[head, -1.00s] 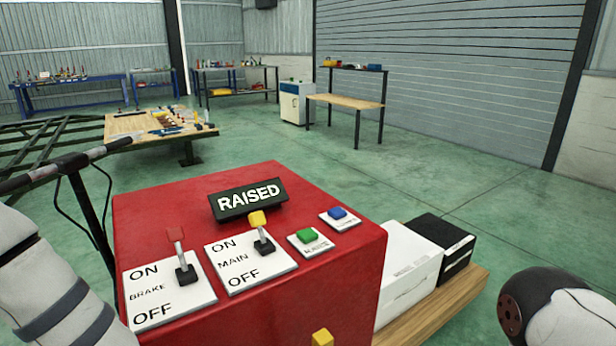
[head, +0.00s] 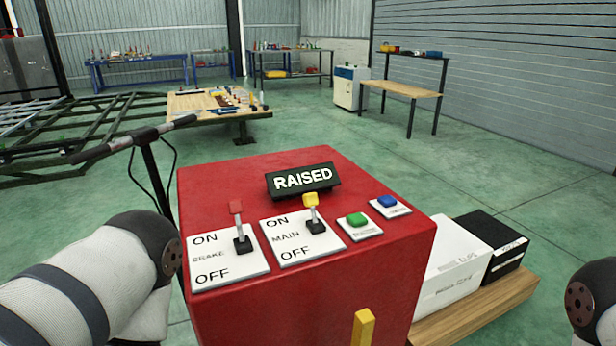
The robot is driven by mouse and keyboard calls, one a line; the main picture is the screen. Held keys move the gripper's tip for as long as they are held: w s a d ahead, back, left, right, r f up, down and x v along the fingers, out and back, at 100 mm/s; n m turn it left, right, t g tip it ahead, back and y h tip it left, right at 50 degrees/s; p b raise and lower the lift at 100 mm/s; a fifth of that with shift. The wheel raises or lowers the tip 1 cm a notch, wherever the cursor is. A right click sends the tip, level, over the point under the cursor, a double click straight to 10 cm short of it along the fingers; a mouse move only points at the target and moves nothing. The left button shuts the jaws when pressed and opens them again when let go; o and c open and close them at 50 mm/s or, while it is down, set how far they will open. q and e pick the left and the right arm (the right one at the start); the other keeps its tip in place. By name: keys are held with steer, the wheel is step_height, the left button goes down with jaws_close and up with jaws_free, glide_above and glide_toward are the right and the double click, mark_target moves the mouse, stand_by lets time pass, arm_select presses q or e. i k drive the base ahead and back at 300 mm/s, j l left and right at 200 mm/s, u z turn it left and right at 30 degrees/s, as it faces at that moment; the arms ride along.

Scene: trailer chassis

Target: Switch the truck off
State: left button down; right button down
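The truck's red control box (head: 330,290) stands close in front of me in the head view. Its brake switch (head: 239,227) has a red-tipped lever that points up toward ON. Its main switch (head: 313,214) has a yellow-tipped lever that also points up toward ON. A dark sign (head: 303,180) on top reads RAISED. A green button (head: 357,219) and a blue button (head: 388,201) sit to the right of the switches. Parts of my arms show at the lower left and lower right edges. Neither of my grippers is in view.
A white box (head: 455,262) and a black box (head: 495,245) lie on a wooden board (head: 475,312) right of the control box. A dark handlebar (head: 130,140) stands behind it at the left. Workbenches line the back. The green floor beyond is open.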

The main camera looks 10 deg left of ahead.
mark_target(311, 200)
steer(key=i+j+z, duration=0.2)
steer(key=j, duration=0.4)
steer(key=j+z, duration=0.2)
steer(key=j, duration=0.4)
steer(key=k+l+u, duration=0.45)
steer(key=l, duration=0.2)
steer(key=l+u, duration=0.25)
steer(key=l, duration=0.15)
steer(key=k+l+u, duration=0.2)
steer(key=l+u, duration=0.25)
steer(key=l, duration=0.4)
steer(key=l+u, duration=0.3)
steer(key=l, duration=0.3)
steer(key=l+u, duration=0.25)
steer(key=l, duration=0.3)
steer(key=l+u, duration=0.25)
steer(key=l, duration=0.3)
steer(key=i+l+u, duration=0.2)
steer(key=l, duration=0.15)
steer(key=l+u, duration=0.25)
steer(key=i+l+u, duration=0.2)
steer(key=l, duration=0.25)
steer(key=i+l, duration=0.2)
steer(key=l+u, duration=0.05)
steer(key=l, duration=0.05)
